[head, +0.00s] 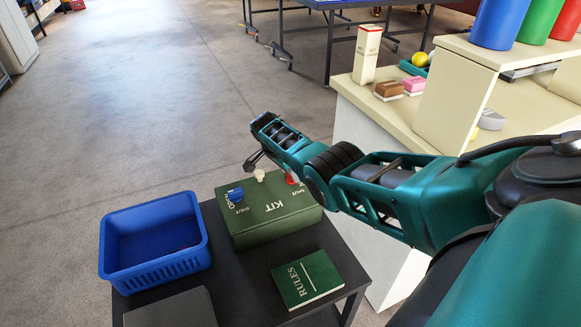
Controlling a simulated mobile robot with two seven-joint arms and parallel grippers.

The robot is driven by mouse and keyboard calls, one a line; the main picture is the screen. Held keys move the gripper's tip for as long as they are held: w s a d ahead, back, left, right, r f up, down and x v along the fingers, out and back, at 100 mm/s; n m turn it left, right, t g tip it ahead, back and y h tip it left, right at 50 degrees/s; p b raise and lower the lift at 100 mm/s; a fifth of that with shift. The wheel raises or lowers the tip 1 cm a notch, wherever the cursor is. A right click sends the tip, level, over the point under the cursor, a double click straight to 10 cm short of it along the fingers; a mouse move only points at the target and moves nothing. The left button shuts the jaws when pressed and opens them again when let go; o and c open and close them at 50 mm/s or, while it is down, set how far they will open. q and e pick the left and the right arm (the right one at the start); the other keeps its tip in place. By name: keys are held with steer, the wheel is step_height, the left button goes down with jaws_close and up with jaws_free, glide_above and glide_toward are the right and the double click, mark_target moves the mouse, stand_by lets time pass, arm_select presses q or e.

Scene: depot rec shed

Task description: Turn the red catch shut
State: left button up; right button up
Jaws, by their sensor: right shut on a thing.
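A green kit box (270,220) marked KIT sits on the dark table. On its top are a blue catch (236,195), a white catch (259,175) and the red catch (291,179), with OPEN and SHUT lettering near them. The red catch stands near the right side of the lid, partly hidden by my right arm. My right gripper (283,172) reaches down over the far side of the box and is shut on the red catch; my arm hides most of the fingers. My left gripper is out of view.
A blue basket (153,243) stands left of the box. A green RULES book (306,278) lies in front, near a grey flat item (170,310).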

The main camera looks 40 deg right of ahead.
steer(key=shift+f+m+b, duration=0.25)
steer(key=shift+m+b, duration=0.45)
steer(key=shift+b, duration=0.05)
steer(key=shift+w+r+m+g+b, duration=0.1)
steer(key=shift+m+g+b, duration=0.3)
steer(key=shift+m+b, duration=0.15)
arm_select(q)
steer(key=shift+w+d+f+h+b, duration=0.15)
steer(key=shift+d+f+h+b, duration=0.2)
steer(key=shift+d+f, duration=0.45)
arm_select(e)
steer(key=shift+r+m, duration=0.1)
steer(key=shift+m, duration=0.25)
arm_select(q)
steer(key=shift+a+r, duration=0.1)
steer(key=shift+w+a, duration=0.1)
arm_select(e)
steer(key=o, duration=1.1)
steer(key=shift+c, duration=0.2)
steer(key=shift+r, duration=0.1)
